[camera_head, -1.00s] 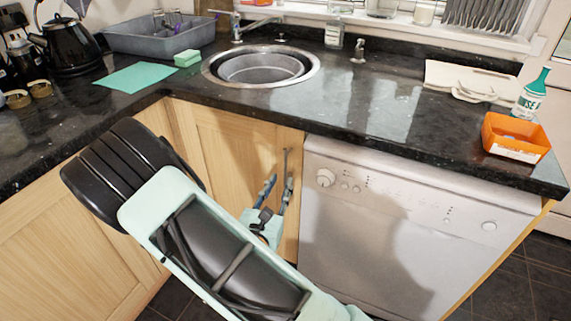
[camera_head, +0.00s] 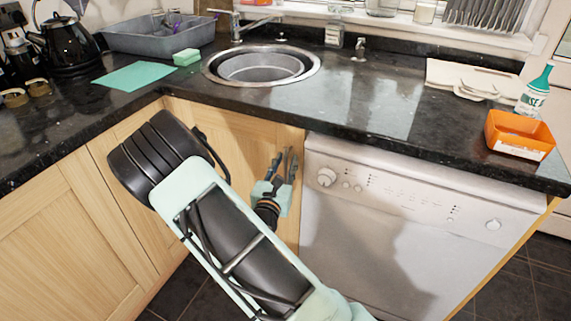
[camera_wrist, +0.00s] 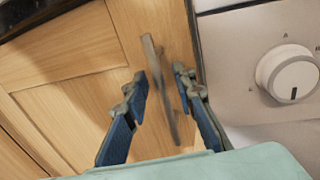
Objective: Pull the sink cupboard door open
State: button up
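The sink cupboard door (camera_head: 225,130) is light wood and sits under the sink, left of the dishwasher; it looks closed. It also fills the left of the wrist view (camera_wrist: 70,65). Its handle (camera_wrist: 163,85) is a slim grey bar near the door's right edge, mostly hidden by the fingers in the head view. My gripper (camera_head: 284,157) is at the handle. In the wrist view my gripper (camera_wrist: 160,79) is open, one blue-and-grey finger on each side of the bar. I see gaps between the bar and the fingers; their depth relative to it is unclear.
The white dishwasher (camera_head: 390,220) stands just right of the door, with its knob (camera_wrist: 292,77) close to the right finger. The dark granite worktop (camera_head: 370,110) overhangs above. A neighbouring cupboard (camera_head: 75,235) is at the left. Dark floor tiles (camera_head: 180,290) show below.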

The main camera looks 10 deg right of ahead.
grip_shut()
dwell(0.5)
